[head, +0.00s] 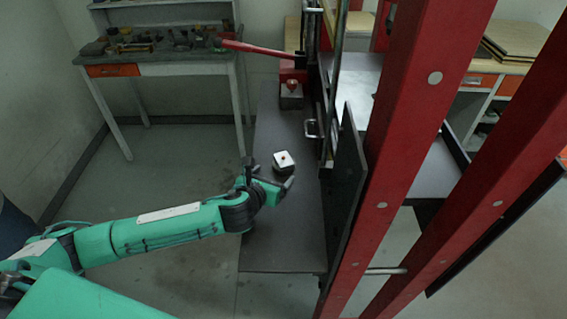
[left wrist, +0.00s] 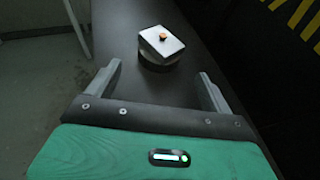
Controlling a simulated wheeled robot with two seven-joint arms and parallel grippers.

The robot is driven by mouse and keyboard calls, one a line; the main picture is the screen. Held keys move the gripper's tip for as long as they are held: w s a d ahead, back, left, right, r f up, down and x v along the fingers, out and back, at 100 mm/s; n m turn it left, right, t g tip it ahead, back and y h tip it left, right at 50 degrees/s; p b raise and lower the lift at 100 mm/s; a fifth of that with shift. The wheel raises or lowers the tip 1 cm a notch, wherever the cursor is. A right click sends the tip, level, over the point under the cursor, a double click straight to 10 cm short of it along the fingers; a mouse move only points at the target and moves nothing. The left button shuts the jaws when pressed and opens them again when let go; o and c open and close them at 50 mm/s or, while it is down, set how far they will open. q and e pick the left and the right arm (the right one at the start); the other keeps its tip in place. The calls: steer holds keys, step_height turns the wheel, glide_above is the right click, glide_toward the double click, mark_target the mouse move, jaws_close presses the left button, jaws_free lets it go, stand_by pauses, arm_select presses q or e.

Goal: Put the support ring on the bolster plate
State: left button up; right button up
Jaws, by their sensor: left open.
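A dark round piece, which looks like the support ring (left wrist: 160,65), stands on a dark bench top. My left gripper (head: 271,176) is open and empty. Its fingers point toward the round piece from the near side, apart from it in the left wrist view (left wrist: 160,74). A pale flat surface (head: 358,88) lies inside the red frame; I cannot tell whether it is the bolster plate. My right gripper is out of view.
The bench top (head: 290,230) is clear in front. A second block (head: 291,98) and a red-handled lever (head: 265,48) are at its far end. A dark upright panel (head: 347,185) and red posts (head: 410,110) stand to the right. A cluttered table (head: 165,69) is back left.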

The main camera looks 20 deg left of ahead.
mark_target(279, 168)
arm_select(q)
steer(key=shift+w+d+f, duration=0.1)
steer(key=shift+w+f, duration=0.1)
steer(key=shift+w, duration=0.35)
steer(key=shift+w+f+p, duration=0.1)
steer(key=shift+w+p, duration=0.3)
steer(key=shift+w, duration=0.1)
steer(key=p+x, duration=0.1)
steer(key=x, duration=0.2)
steer(key=shift+w, duration=0.1)
steer(key=shift+w+f, duration=0.3)
steer(key=shift+w, duration=0.15)
steer(key=shift+c, duration=0.4)
steer(key=c, duration=0.3)
jaws_close()
steer(key=shift+r, duration=0.1)
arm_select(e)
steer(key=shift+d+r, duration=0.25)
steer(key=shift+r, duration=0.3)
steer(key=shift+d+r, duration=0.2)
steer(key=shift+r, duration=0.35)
